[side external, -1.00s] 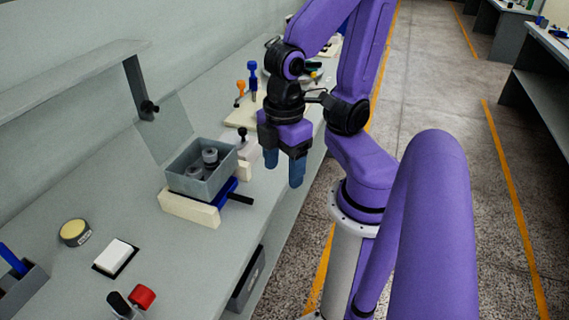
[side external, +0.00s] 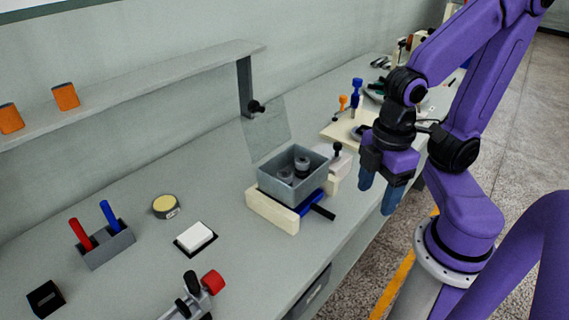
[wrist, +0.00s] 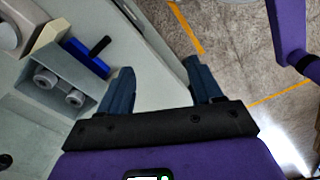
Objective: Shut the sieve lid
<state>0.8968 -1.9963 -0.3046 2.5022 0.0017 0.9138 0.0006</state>
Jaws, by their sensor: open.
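The sieve is a grey open-topped box (side external: 273,183) with two round grey pieces inside. Its clear lid (side external: 266,132) stands raised at the back edge, leaning away from the box. The box also shows at the left of the wrist view (wrist: 35,105), where the lid is hard to make out. My gripper (side external: 379,195) is open and empty, fingers pointing down, to the right of the box and apart from it. Both blue fingers show in the wrist view (wrist: 158,68) with only floor and bench edge between them.
The box sits on a cream block (side external: 270,212) with a blue part (side external: 312,202) and dark handle at its front. A shelf (side external: 150,88) and its post (side external: 245,88) stand behind. A white block (side external: 195,237) and yellow-topped tin (side external: 165,206) lie left.

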